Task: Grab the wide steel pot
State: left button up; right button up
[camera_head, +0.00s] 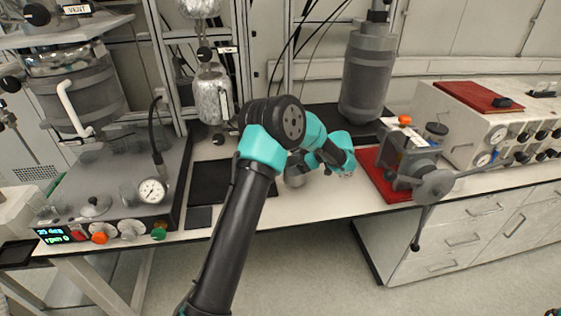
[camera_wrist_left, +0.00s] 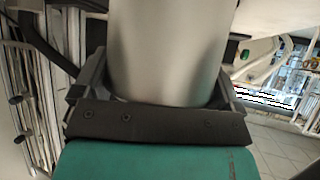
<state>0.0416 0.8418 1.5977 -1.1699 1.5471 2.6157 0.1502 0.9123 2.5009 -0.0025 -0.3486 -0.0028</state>
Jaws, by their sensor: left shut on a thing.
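The wide steel pot (camera_wrist_left: 168,50) is a smooth grey metal cylinder that fills the middle of the left wrist view. My left gripper (camera_wrist_left: 160,92) is shut on it, with one dark finger at each side of its wall. In the head view a small grey part of the pot (camera_head: 295,179) shows over the white bench, right of the dark mat. My left arm hides most of it and the fingers there. I cannot tell whether the pot touches the bench. My right gripper is not in view.
A reactor base with a gauge (camera_head: 152,190) stands at the left. A dark mat (camera_head: 222,182) lies beside it. A tall grey vessel (camera_head: 367,75) stands at the back, and a clamp device on a red plate (camera_head: 384,180) at the right. Bare bench (camera_head: 325,197) lies between.

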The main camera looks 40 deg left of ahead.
pick_arm(q)
jog(key=shift+w+d, duration=0.35)
jog(key=shift+d, duration=0.45)
jog(key=shift+w+d, duration=0.35)
jog(key=shift+d, duration=0.45)
